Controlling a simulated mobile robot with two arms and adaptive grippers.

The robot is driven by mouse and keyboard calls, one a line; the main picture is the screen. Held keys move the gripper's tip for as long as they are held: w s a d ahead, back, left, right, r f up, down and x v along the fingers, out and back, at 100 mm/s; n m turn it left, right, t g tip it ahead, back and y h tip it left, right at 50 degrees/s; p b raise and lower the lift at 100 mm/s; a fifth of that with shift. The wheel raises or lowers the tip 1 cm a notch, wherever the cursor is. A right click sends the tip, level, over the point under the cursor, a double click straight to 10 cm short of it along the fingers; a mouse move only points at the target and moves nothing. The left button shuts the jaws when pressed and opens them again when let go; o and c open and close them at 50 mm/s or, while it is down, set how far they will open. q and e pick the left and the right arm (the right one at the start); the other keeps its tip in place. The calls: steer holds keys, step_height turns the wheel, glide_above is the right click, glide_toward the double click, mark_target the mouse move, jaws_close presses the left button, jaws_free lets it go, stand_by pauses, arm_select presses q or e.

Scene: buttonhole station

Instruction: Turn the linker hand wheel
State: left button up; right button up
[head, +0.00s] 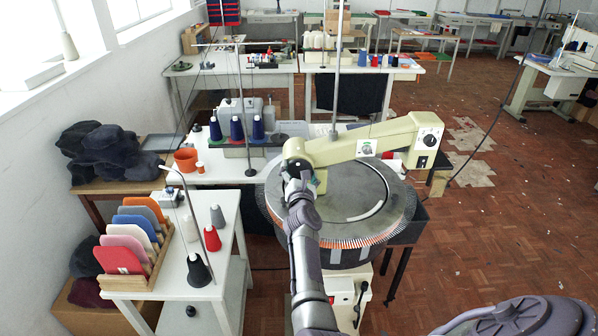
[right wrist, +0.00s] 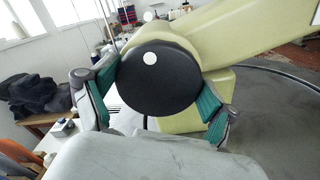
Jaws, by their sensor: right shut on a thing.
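The linker is a round machine with a wide grey dial (head: 345,188) and a cream arm (head: 375,138) across its top. Its hand wheel (right wrist: 158,85) is a black disc with a white dot near its upper middle, at the end of the cream housing. My left gripper is not in view.
A white side table (head: 200,265) with yarn cones and a wooden rack (head: 150,265) of coloured pieces stands left of my arm. A table with blue cones (head: 237,128) and an orange pot (head: 186,160) is behind it. Open parquet floor (head: 500,225) lies to the right.

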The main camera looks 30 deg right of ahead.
steer(key=shift+f, duration=0.15)
stand_by(0.3)
steer(key=o, duration=0.9)
steer(key=shift+o, duration=0.2)
steer(key=shift+r, duration=0.2)
steer(key=shift+d+r, duration=0.2)
steer(key=shift+r, duration=0.3)
steer(key=r, duration=0.8)
steer(key=shift+a+r, duration=0.25)
steer(key=shift+r, duration=0.1)
